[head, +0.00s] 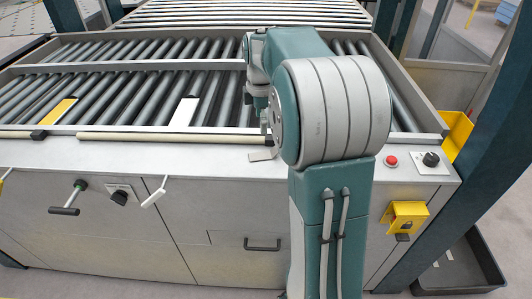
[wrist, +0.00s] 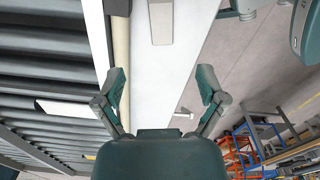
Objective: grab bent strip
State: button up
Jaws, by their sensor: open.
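A small pale grey metal piece, which looks like the bent strip (head: 262,154), lies on the front ledge beside my arm in the head view. In the wrist view the strip (wrist: 162,22) shows at the top, lying on the white ledge, with a darker short face at its near end. My gripper (wrist: 160,78) is open and empty, its fingers spread over the ledge. The strip lies beyond the fingertips in that view, roughly in line with the gap between them. In the head view my arm hides most of the gripper.
A white strip (head: 185,112) and a yellow strip (head: 58,111) lie on the rollers (head: 120,92) behind a pale bar (head: 170,136). A red button (head: 391,161) and a black knob (head: 430,159) sit on the ledge to the right. A dark tray (head: 462,265) stands on the floor.

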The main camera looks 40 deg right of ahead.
send_over(262, 156)
jog(key=f, duration=0.5)
jog(key=shift+w+f, duration=0.2)
jog(key=shift+f, duration=0.05)
jog(key=shift+s+d+f, duration=0.1)
jog(key=shift+d+f, duration=0.05)
jog(key=shift+f, duration=2.45)
jog(key=shift+f, duration=0.25)
jog(key=c, duration=1.2)
